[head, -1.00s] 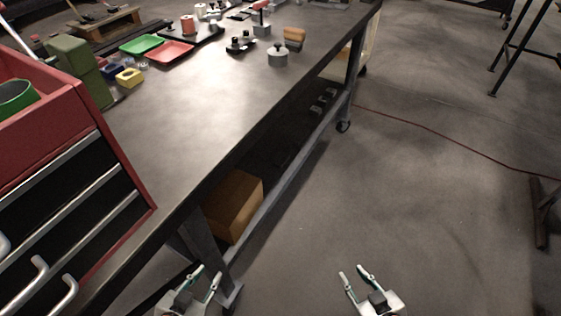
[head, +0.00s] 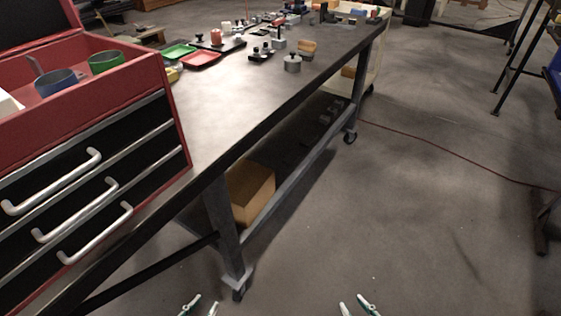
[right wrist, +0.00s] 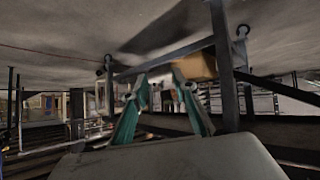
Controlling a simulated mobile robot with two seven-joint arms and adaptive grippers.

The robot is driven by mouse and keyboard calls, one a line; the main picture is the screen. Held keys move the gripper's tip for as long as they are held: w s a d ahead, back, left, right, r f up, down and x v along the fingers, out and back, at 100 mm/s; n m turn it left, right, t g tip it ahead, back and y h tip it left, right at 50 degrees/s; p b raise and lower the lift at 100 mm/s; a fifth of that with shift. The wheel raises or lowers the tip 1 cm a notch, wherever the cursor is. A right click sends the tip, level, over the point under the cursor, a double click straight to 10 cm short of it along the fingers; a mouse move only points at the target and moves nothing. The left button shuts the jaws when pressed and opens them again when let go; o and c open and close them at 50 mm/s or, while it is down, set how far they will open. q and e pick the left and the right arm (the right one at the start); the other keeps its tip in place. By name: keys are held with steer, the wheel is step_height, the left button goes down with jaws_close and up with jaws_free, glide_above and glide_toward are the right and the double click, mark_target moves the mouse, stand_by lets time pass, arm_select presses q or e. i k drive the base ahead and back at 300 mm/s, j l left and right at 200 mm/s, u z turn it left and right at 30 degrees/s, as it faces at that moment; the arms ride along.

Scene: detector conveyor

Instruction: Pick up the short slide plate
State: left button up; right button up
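I cannot make out which item is the short slide plate; the small parts on the workbench (head: 235,110) are too far off to tell. A black plate (head: 220,46) with small items on it lies at the far part of the bench, behind the red tray (head: 201,60). My left gripper (head: 199,307) shows only its fingertips at the bottom edge, spread and empty. My right gripper (head: 356,306) shows its fingertips at the bottom edge, right of the left one. In the right wrist view its fingers (right wrist: 160,100) stand apart with nothing between them.
A red tool chest (head: 120,130) with silver drawer handles stands at the bench's left end, holding a blue cup (head: 60,82) and a green cup (head: 105,62). A wooden box (head: 250,192) sits on the lower shelf. A grey pot (head: 293,64) stands near the bench edge. Open floor (head: 400,220) lies right.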

mark_target(290, 160)
steer(key=u, duration=1.3)
steer(key=i+l, duration=0.1)
steer(key=l, duration=0.5)
steer(key=i+l, duration=0.15)
steer(key=l, duration=0.5)
steer(key=i+l, duration=0.1)
steer(key=l, duration=0.5)
steer(key=i+l, duration=0.15)
steer(key=l, duration=0.45)
steer(key=i+l, duration=0.1)
steer(key=l, duration=0.55)
steer(key=i+l, duration=0.15)
steer(key=l, duration=0.45)
steer(key=i+l, duration=0.1)
steer(key=l, duration=0.5)
steer(key=i+l, duration=0.15)
steer(key=l, duration=0.5)
